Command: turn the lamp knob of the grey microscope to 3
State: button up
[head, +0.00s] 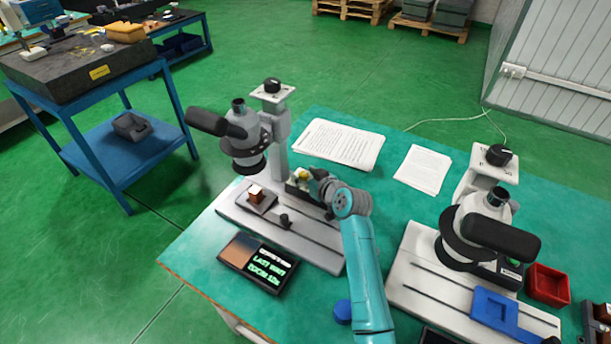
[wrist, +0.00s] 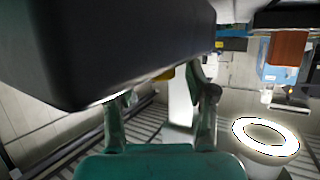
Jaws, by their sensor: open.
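The grey microscope (head: 245,150) stands at the left of the green bench. A black knob (head: 272,85) sits on the pale plate on top of its column. The knob's marks are too small to read. My gripper (head: 300,183) is low beside the foot of this column, well below the knob, and my arm partly hides the base. In the wrist view my gripper's two fingers (wrist: 162,92) are spread, with a pale upright behind them and nothing clearly held. A large dark block fills the upper left there, and I cannot tell what it is.
A paler microscope (head: 480,225) with its own top knob (head: 499,154) stands at the right. Papers (head: 338,143) lie behind. A lit ring (wrist: 265,137) shows in the wrist view. A red bin (head: 547,285) is at the right.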

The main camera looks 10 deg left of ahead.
grip_shut()
jog(key=shift+s+m+h, duration=0.1)
jog(key=shift+m+h, duration=0.2)
jog(key=shift+h, duration=0.1)
jog(key=shift+a+m+t+h, duration=0.15)
jog(key=shift+m+t+h, duration=0.45)
jog(key=shift+m+h, duration=0.15)
jog(key=shift+s+a+m+t+h, duration=0.1)
jog(key=shift+m+t+h, duration=0.8)
jog(key=shift+m+h, duration=1.1)
jog(key=shift+h, duration=0.25)
